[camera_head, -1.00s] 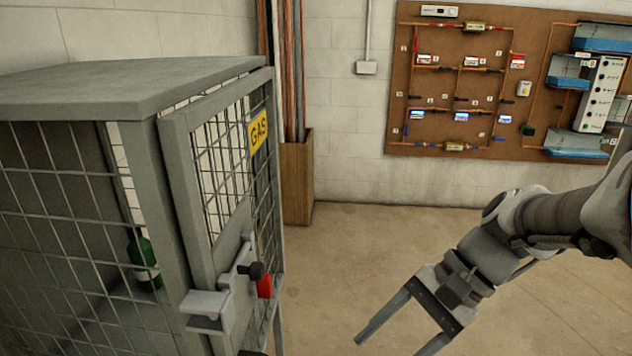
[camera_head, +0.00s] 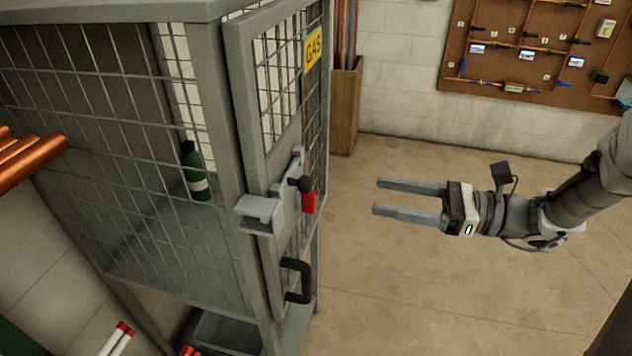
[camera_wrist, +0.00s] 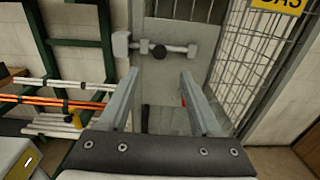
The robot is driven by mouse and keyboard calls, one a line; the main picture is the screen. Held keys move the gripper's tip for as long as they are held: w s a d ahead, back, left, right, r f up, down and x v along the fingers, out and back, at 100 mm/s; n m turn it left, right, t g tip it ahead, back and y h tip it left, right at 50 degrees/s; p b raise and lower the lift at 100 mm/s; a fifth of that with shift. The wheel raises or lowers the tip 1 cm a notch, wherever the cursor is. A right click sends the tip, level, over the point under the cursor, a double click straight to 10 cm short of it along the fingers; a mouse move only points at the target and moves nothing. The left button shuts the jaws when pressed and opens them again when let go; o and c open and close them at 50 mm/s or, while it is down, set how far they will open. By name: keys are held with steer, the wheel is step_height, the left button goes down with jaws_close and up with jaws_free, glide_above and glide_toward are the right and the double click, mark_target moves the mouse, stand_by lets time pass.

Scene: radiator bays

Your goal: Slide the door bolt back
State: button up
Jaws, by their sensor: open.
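The door bolt is a pale bar (camera_wrist: 178,48) on a plate on the grey mesh cage door (camera_head: 240,95). Its black knob (camera_head: 305,184) also shows in the wrist view (camera_wrist: 158,50). Left of the knob is a pale bracket (camera_head: 258,210) at the door's edge, and the bar seems to reach it. A red piece (camera_head: 309,203) hangs by the knob. My gripper (camera_head: 378,196) is open and empty, right of the door and apart from it. Its fingers point at the door. In the wrist view the knob appears just beyond the fingertips (camera_wrist: 160,76).
A black pull handle (camera_head: 297,281) juts out below the bolt. A green bottle (camera_head: 195,172) stands inside the cage. Copper pipes (camera_head: 30,160) stick in at the left. A wooden box (camera_head: 345,105) stands by the back wall. The floor (camera_head: 410,290) right of the cage is clear.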

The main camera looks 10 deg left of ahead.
mark_target(311, 184)
steer(key=a, duration=0.8)
steer(key=w+a, duration=0.1)
steer(key=a, duration=0.3)
steer(key=shift+a, duration=0.2)
jaws_close()
stand_by(0.9)
